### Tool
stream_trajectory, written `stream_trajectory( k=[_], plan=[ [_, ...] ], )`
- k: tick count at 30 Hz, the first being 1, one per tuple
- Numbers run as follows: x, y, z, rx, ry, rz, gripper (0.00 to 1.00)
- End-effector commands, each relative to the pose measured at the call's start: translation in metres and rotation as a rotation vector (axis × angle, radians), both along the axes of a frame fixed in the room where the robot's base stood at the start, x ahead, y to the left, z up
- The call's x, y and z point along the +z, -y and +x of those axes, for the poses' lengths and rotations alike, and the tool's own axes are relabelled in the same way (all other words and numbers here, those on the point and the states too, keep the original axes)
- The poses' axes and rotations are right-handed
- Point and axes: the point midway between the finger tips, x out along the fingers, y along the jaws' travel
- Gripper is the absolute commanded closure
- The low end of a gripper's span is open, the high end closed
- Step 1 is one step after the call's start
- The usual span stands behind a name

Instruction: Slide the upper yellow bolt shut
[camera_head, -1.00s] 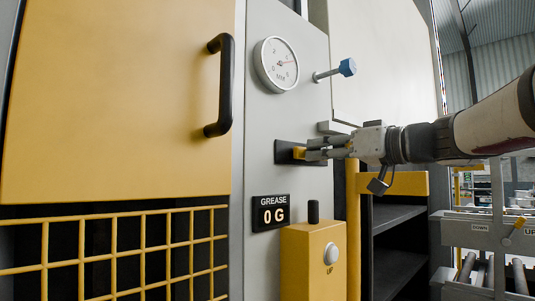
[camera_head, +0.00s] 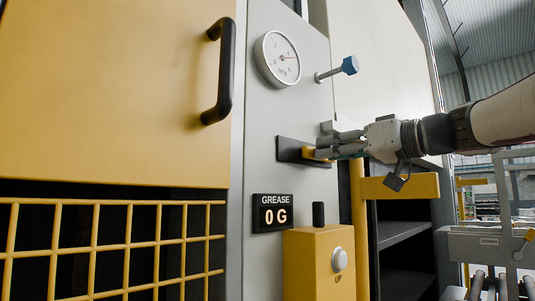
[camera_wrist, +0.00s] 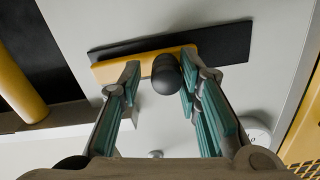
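The yellow bolt (camera_head: 309,153) lies on a dark plate (camera_head: 287,149) on the grey panel. In the wrist view the yellow bolt (camera_wrist: 146,63) covers the left part of the dark plate (camera_wrist: 225,43) and reaches past its left end. A round black knob (camera_wrist: 168,76) stands out from the bolt. My gripper (camera_head: 322,147) is at the bolt and hides part of it in the head view. In the wrist view my gripper (camera_wrist: 160,78) has its fingers apart, one either side of the knob. The knob is close to the right finger; I cannot tell whether they touch.
A gauge (camera_head: 278,59) and a blue-headed stem (camera_head: 349,66) stick out above the bolt. Below are a grease display (camera_head: 273,213) and a yellow button box (camera_head: 313,264). A yellow bar (camera_head: 400,186) lies below my arm. A large yellow door (camera_head: 110,90) is left.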

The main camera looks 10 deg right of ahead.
Motion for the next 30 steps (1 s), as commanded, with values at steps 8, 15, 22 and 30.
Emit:
stream_trajectory(
  k=[8,15,22,30],
  plan=[
    [0.004,0.000,-0.002,-0.001,0.009,0.001,0.57],
    [0.005,0.003,-0.007,0.000,0.009,0.002,0.57],
    [0.002,0.026,-0.037,-0.003,0.004,-0.001,0.57],
    [0.000,0.057,-0.077,-0.002,0.001,0.000,0.57]
  ],
)
